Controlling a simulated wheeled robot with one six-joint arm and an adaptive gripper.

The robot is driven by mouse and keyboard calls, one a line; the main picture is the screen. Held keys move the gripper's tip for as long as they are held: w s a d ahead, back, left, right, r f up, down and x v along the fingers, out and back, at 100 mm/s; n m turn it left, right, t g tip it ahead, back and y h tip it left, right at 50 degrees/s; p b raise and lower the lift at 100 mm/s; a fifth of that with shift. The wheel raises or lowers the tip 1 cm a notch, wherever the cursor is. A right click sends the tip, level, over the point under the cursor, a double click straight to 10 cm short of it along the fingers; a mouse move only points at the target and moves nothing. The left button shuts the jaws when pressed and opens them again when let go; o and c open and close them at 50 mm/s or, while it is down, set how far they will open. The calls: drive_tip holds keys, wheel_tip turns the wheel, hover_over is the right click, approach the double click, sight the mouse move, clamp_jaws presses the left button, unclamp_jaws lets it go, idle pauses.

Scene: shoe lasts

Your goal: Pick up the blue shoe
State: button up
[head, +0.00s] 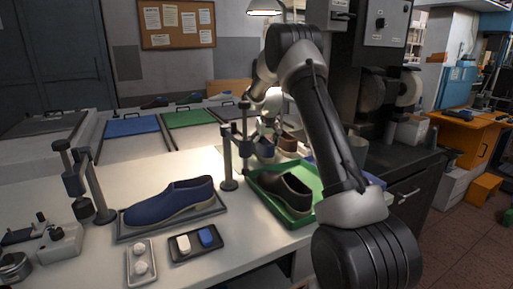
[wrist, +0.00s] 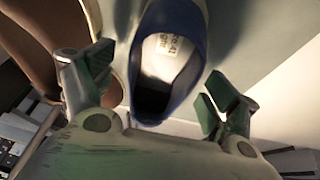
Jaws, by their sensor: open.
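A blue shoe (wrist: 196,48) with a white label inside lies between the fingers of my open gripper (wrist: 158,82) in the wrist view. Its opening faces the camera, and I see no finger clearly touching it. In the head view a blue shoe (head: 265,150) stands just under my gripper (head: 262,131), partly hidden by the arm and a post. Another blue shoe (head: 172,203) with a pale sole sits on a grey tray (head: 127,236) at the front left of the bench.
A brown shoe (wrist: 32,45) stands close beside the left finger. A dark shoe (head: 286,190) lies in a green tray (head: 306,217). A clamp post (head: 228,165) rises near the gripper. A black tray (head: 179,257) holds a white and a blue piece.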

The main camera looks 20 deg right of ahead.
drive_tip(key=x, duration=0.3)
drive_tip(key=shift+a+f, duration=0.1)
drive_tip(key=c, duration=1.4)
